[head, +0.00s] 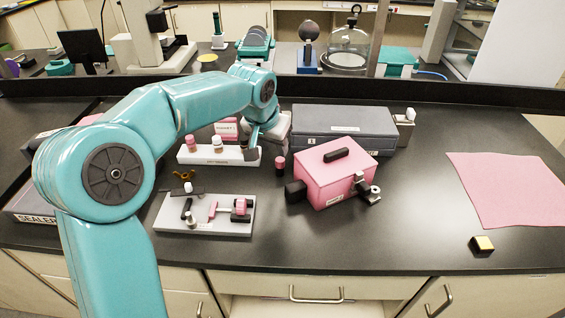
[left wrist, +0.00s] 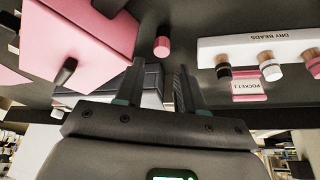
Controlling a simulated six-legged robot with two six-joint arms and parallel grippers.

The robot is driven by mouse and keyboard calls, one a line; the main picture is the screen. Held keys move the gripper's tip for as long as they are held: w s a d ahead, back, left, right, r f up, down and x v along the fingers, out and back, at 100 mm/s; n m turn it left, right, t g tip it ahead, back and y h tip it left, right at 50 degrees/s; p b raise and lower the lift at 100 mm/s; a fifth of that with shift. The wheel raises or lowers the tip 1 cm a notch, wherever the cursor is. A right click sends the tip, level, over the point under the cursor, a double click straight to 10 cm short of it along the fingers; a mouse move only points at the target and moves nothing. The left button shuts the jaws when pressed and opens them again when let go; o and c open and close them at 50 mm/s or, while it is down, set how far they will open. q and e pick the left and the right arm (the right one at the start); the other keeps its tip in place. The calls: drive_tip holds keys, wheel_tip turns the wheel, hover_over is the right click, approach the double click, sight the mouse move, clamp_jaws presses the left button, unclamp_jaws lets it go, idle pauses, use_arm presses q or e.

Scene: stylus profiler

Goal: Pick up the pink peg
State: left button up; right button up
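A small pink peg (head: 280,162) stands on the black bench between the white rack and the pink box. In the left wrist view the pink peg (left wrist: 162,47) shows just beyond the fingertips, in line with the gap between them. My left gripper (left wrist: 161,67) is open and empty, with one finger on each side of that gap. In the head view my left gripper (head: 253,150) hangs at the right end of the rack, left of the peg and apart from it. My right gripper is not in view.
The white rack (head: 200,154) holds several capped vials. The pink box (head: 336,180) stands right of the peg, with a dark grey case (head: 345,122) behind. A grey fixture plate (head: 170,213) lies in front. A pink mat (head: 500,185) and yellow-black block (head: 482,244) lie right.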

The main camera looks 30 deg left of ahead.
sight(280, 160)
use_arm(q)
drive_tip(key=x, duration=0.7)
drive_tip(key=shift+w+a+f+p, duration=0.1)
drive_tip(key=shift+w+a+p, duration=0.2)
drive_tip(key=shift+a+p, duration=0.1)
drive_tip(key=shift+w+d+f, duration=0.1)
drive_tip(key=shift+w+f, duration=0.15)
drive_tip(key=shift+s+r, duration=0.1)
drive_tip(key=shift+s, duration=0.1)
drive_tip(key=c, duration=0.3)
clamp_jaws()
